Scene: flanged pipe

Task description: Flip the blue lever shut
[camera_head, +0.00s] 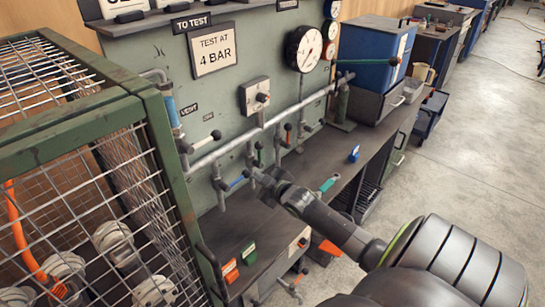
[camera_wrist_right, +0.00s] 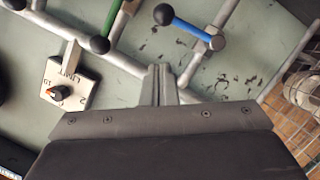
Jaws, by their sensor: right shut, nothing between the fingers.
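The blue lever (camera_head: 236,183) sits on a short vertical branch pipe below the long grey pipe, with a dark knob at its free end. In the right wrist view the blue lever (camera_wrist_right: 190,29) runs from its pivot to the dark knob, across its branch pipe rather than along it. My right gripper (camera_head: 262,179) is just right of the lever in the head view. In the right wrist view my right gripper (camera_wrist_right: 161,84) has its fingers together, empty, with a visible gap in the picture to the lever. My left gripper is not in view.
A green lever (camera_wrist_right: 111,18) is on the neighbouring branch. A dial box (camera_wrist_right: 68,82) and the long pipe (camera_head: 235,141) are on the green panel. A wire cage (camera_head: 155,110) stands close on the left. The bench (camera_head: 345,175) holds a small blue item (camera_head: 353,154).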

